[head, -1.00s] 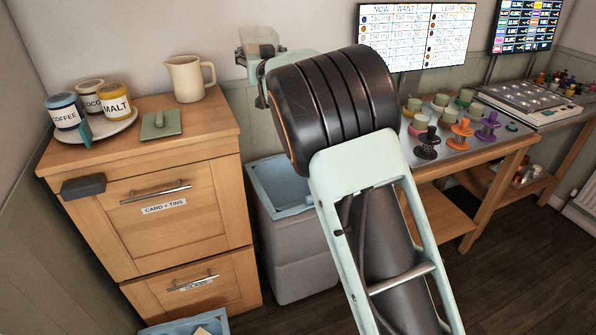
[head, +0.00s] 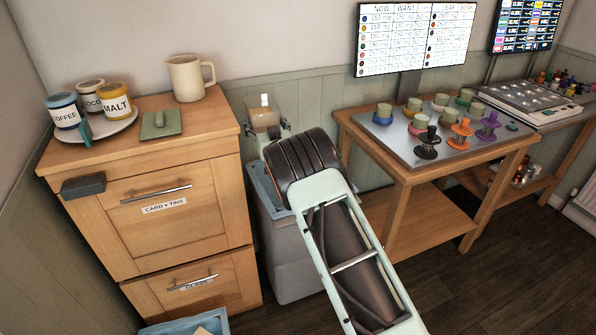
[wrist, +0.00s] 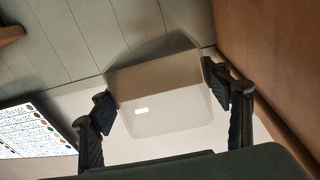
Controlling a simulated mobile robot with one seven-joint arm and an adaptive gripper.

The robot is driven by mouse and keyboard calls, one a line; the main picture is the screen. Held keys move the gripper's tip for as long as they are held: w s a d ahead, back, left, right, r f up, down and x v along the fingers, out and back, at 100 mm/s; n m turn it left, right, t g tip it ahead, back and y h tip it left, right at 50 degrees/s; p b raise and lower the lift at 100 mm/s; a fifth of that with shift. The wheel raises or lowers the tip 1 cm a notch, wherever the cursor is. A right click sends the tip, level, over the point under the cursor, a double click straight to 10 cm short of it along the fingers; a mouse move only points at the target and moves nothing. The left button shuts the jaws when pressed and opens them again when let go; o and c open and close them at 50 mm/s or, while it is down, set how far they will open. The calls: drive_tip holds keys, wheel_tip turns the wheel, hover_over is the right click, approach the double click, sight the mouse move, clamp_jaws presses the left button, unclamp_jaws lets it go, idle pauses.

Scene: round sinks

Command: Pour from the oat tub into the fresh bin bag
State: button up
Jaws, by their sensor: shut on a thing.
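The oat tub (head: 262,118) is a small clear tub with tan contents. My gripper (head: 265,132) is shut on it from both sides, at the back edge of the bin. In the wrist view the tub (wrist: 160,105) sits between the two fingers (wrist: 160,105), with a tan band and a paler, see-through part. I cannot tell its exact tilt, and no oats show falling. The fresh bin bag (head: 261,186) is a pale blue liner over the rim of a grey bin (head: 290,262). My arm hides much of the bag's opening.
A wooden cabinet (head: 180,215) stands close left of the bin, with a cream jug (head: 187,80) and labelled tins on top. A wooden table (head: 405,180) with spools stands at the right. The panelled wall is close behind. Another blue-rimmed container (head: 190,325) sits at the bottom.

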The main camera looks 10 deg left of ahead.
wheel_tip(320, 180, down, 17)
drive_tip(key=s+n+y, duration=0.1)
drive_tip(key=s, duration=0.2)
drive_tip(key=shift+a+f+g, duration=0.2)
drive_tip(key=shift+a+g, duration=0.1)
drive_tip(key=shift+a, duration=0.05)
drive_tip(key=shift+w+d+m, duration=0.1)
drive_tip(key=shift+m, duration=0.2)
drive_tip(key=d+f+m, duration=0.1)
drive_tip(key=m, duration=0.1)
drive_tip(key=w+d+f+m, duration=0.1)
drive_tip(key=d+f+m, duration=0.1)
drive_tip(key=m, duration=0.1)
drive_tip(key=shift+w+f+m, duration=0.15)
drive_tip(key=shift+w+m, duration=0.15)
drive_tip(key=shift+w, duration=0.05)
drive_tip(key=shift+w+d+f+m, duration=0.2)
drive_tip(key=shift+d+m, duration=0.25)
drive_tip(key=shift+m, duration=0.15)
idle(0.4)
drive_tip(key=shift+w+d+r+m, duration=0.2)
drive_tip(key=shift+r+m, duration=0.3)
drive_tip(key=shift+m, duration=0.3)
idle(0.6)
drive_tip(key=shift+f+m, duration=0.3)
drive_tip(key=shift+m, duration=0.6)
idle(1.5)
drive_tip(key=shift+d+r, duration=0.1)
drive_tip(key=shift+r, duration=0.05)
idle(0.5)
